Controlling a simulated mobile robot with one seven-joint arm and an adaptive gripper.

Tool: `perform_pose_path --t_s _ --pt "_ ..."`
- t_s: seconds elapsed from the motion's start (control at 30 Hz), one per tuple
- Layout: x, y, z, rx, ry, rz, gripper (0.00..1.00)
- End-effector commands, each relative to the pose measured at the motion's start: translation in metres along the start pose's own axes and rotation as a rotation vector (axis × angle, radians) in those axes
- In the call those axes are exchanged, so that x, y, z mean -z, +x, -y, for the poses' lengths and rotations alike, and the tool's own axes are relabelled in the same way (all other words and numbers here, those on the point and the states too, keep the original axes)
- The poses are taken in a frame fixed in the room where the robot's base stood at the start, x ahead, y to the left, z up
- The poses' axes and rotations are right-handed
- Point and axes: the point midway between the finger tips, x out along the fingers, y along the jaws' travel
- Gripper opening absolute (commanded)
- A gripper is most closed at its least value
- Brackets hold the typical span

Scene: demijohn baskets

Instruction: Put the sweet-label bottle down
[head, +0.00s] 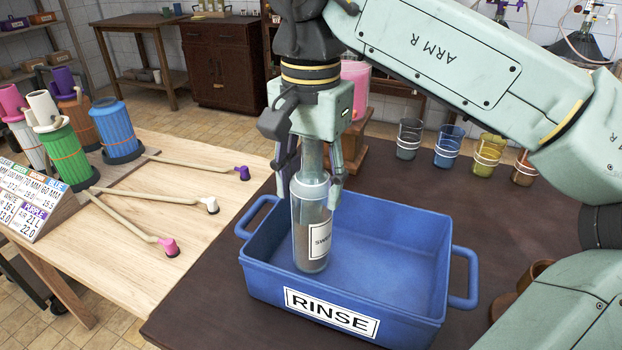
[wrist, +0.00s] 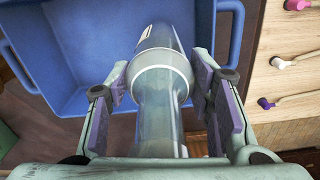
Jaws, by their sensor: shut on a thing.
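The sweet-label bottle (head: 311,240) is clear glass with a white label on which "SW" can be read. It is upright in the head view, inside the outline of the blue tub (head: 395,285) marked RINSE. My gripper (head: 312,172) is shut on the bottle from above, around its neck and shoulder. In the wrist view the bottle (wrist: 161,70) lies between the two purple-padded fingers, with the tub (wrist: 75,55) beyond it. I cannot tell whether the bottle's base touches the tub's floor. My gripper hides the bottle's top.
The tub stands on a dark tabletop (head: 215,305), with room inside right of the bottle. Several coloured glasses stand behind it, one of them blue (head: 448,147). Brushes with purple, white and pink (head: 169,246) heads lie on the pale wooden table at left.

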Motion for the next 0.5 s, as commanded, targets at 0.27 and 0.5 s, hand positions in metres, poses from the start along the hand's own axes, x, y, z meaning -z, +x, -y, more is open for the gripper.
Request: perform_pose_path --t_s 0.27,0.5 --pt "0.0 0.0031 0.0 0.0 0.0 0.0 0.58" --pt "0.0001 0.003 0.0 0.0 0.0 0.0 0.68"
